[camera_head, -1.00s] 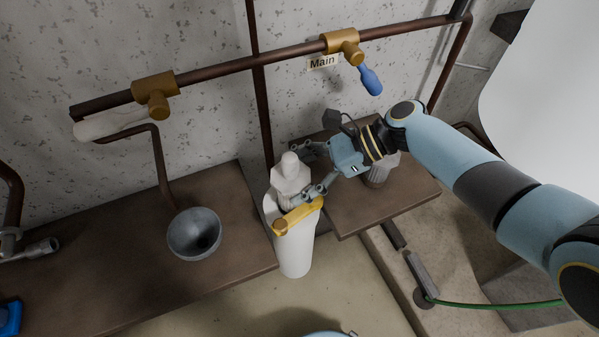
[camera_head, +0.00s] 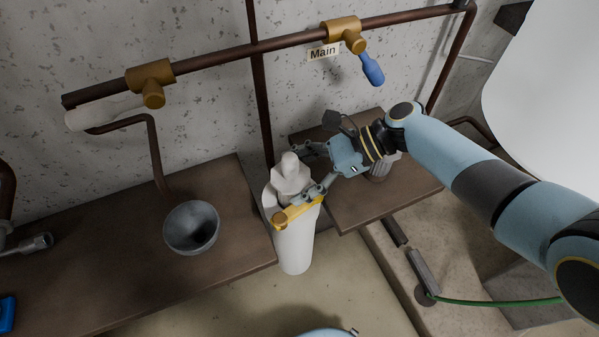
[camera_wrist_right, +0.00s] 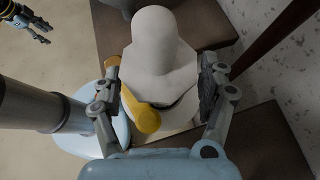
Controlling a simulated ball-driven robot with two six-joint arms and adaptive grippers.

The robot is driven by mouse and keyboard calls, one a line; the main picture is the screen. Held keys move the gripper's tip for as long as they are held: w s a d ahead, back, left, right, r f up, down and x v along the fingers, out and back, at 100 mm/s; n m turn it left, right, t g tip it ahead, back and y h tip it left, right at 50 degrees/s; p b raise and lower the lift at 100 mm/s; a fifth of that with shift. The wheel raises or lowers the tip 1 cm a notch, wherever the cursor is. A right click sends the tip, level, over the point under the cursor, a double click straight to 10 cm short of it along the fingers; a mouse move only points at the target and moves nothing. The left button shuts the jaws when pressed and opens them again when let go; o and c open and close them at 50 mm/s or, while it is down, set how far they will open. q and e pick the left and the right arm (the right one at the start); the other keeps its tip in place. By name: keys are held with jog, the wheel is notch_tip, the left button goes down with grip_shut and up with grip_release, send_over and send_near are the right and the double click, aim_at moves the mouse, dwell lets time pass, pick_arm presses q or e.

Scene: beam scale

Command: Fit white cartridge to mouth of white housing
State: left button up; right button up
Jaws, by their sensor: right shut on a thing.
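The white cartridge (camera_head: 289,178), with a rounded knob on top, is upright at the mouth of the white housing (camera_head: 294,245). The housing is a tall white cylinder with a yellow lever (camera_head: 298,213) across its front rim. My right gripper (camera_head: 308,172) is shut on the cartridge from the right. In the right wrist view, the cartridge (camera_wrist_right: 160,50) lies between the two fingers (camera_wrist_right: 163,88). The lower end of the cartridge is hidden, so I cannot tell how deep it sits. My left gripper (camera_wrist_right: 38,30) shows small at the wrist view's top left corner; its opening is unclear.
A grey bowl (camera_head: 191,228) stands on the brown bench (camera_head: 120,260) to the left. A brown shelf (camera_head: 395,200) is to the right. A pipe with brass valves (camera_head: 345,32) and a blue handle (camera_head: 373,70) runs along the wall above. A green hose (camera_head: 490,302) lies at right.

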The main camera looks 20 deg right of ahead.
jog(key=shift+f+b, duration=0.55)
jog(key=shift+f, duration=0.25)
jog(key=o, duration=1.4)
jog(key=shift+c, duration=0.2)
jog(key=v, duration=1.2)
jog(key=shift+d+f, duration=0.1)
